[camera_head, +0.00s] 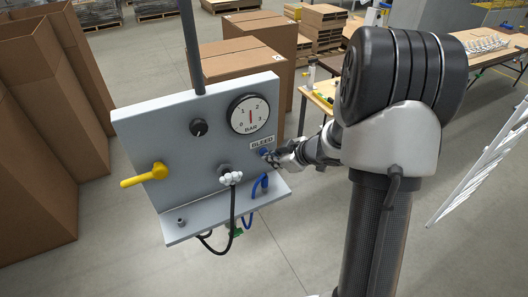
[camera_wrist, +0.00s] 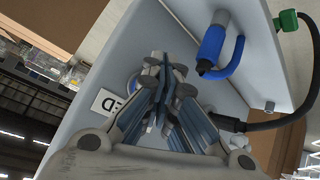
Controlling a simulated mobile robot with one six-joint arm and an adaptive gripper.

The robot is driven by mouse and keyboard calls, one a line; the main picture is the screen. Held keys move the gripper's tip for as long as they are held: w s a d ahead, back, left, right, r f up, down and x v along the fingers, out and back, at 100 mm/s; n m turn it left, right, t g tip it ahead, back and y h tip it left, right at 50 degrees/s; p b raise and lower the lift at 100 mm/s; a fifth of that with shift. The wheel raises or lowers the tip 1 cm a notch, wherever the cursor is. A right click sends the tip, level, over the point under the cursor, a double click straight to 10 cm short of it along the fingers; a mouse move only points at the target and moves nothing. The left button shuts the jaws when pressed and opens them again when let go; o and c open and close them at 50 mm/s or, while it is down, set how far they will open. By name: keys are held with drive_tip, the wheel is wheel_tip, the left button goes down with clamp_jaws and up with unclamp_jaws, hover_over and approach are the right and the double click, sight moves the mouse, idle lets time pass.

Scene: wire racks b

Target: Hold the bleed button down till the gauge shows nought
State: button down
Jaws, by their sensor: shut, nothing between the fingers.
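The gauge (camera_head: 250,114) sits at the upper right of a grey panel (camera_head: 150,130). It is marked 0 to 3 BAR, and its red needle points straight up, between 1 and 2. The blue bleed button (camera_head: 264,151) is just under the BLEED label (camera_head: 262,143). My gripper (camera_head: 274,159) is shut and empty, its tips at the button from the lower right. In the wrist view the closed fingertips (camera_wrist: 163,66) are close to the panel and cover most of the button. I cannot tell whether they touch or press it. Part of the label (camera_wrist: 108,102) shows beside them.
The panel also carries a black knob (camera_head: 198,128), a yellow lever (camera_head: 144,174) and a white fitting (camera_head: 231,178) with a black hose. A blue hook-shaped hose (camera_head: 260,186) is below the button. Cardboard boxes (camera_head: 240,62) stand behind.

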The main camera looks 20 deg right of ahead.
drive_tip(key=shift+w+p, duration=0.4)
drive_tip(key=shift+w, duration=0.15)
idle(1.7)
drive_tip(key=shift+s, duration=0.95)
drive_tip(key=s, duration=0.5)
drive_tip(key=shift+d, duration=0.1)
drive_tip(key=shift+r, duration=0.1)
idle(0.3)
